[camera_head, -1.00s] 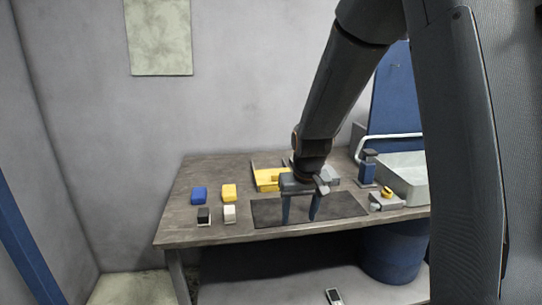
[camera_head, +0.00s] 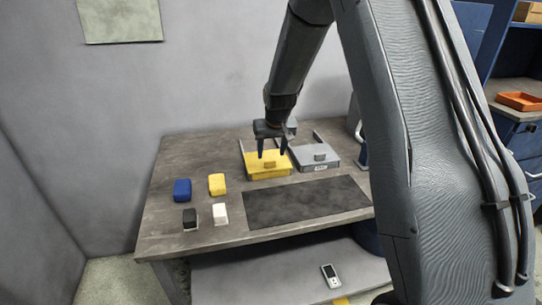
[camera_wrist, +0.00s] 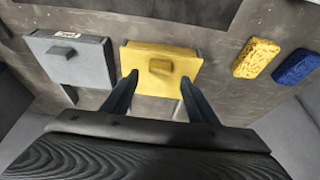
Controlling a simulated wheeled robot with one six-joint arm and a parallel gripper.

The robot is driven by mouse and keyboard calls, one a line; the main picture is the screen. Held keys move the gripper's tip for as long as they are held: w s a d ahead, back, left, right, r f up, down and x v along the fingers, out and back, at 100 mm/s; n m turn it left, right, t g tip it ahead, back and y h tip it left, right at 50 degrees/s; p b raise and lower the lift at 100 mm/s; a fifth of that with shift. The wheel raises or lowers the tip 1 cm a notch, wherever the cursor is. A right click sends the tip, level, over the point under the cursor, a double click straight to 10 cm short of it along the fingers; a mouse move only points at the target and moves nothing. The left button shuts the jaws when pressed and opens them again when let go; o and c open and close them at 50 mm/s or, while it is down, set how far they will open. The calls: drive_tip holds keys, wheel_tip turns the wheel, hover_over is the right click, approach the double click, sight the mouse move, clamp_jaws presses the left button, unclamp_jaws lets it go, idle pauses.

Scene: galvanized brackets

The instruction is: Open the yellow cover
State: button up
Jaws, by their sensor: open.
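The yellow cover (camera_head: 267,166) is a flat yellow lid with a small raised yellow handle, on the table's back part. It looks shut. It also shows in the wrist view (camera_wrist: 157,70), with its handle (camera_wrist: 160,66) between the lines of my fingers. My gripper (camera_head: 271,154) is open and empty, pointing down at the cover. In the wrist view my gripper (camera_wrist: 156,84) has one finger toward each lower side of the cover. I cannot tell whether the fingertips touch it.
A grey covered box (camera_head: 316,157) stands right beside the yellow one. A dark mat (camera_head: 305,201) lies in front. Blue (camera_head: 182,190) and yellow (camera_head: 217,184) blocks, a black piece (camera_head: 190,218) and a white piece (camera_head: 220,213) stand at left. A handheld device (camera_head: 330,275) lies on the lower shelf.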

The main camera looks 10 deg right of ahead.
sight(270, 168)
drive_tip(key=shift+p+x, duration=0.65)
drive_tip(key=shift+x, duration=1.75)
